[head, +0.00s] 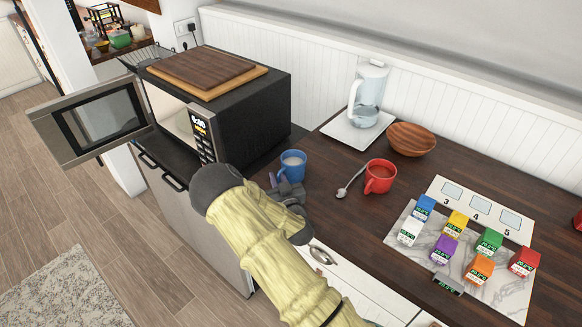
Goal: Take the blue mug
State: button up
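The blue mug (292,165) stands upright on the dark wooden counter, just right of the microwave, with something pale inside it. My gripper (284,186) is right in front of the mug, on its near side, at the end of my yellow-sleeved arm. The gripper's dark fingers overlap the lower part of the mug in this view. My wrist hides part of the gripper, so I cannot tell whether the fingers are open or shut, or whether they touch the mug. The mug's handle is not clearly visible.
The microwave (245,122) has its door (98,120) swung open to the left. A red mug (380,177) and a spoon (350,183) lie to the right. Behind are a kettle (366,100) and wooden bowl (411,139). Several small cartons stand on a marble board (408,258).

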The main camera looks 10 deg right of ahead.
jog(key=shift+s+d, duration=0.1)
jog(key=shift+s, duration=0.15)
grip_shut()
jog(key=shift+w+r, duration=0.1)
jog(key=shift+w, duration=0.1)
jog(key=shift+s+d, duration=0.1)
jog(key=shift+d, duration=0.1)
jog(key=shift+a+r, duration=0.2)
jog(key=shift+r, duration=0.45)
notch_tip(320, 180, up, 9)
jog(key=shift+f+b, duration=0.15)
jog(key=shift+b, duration=0.5)
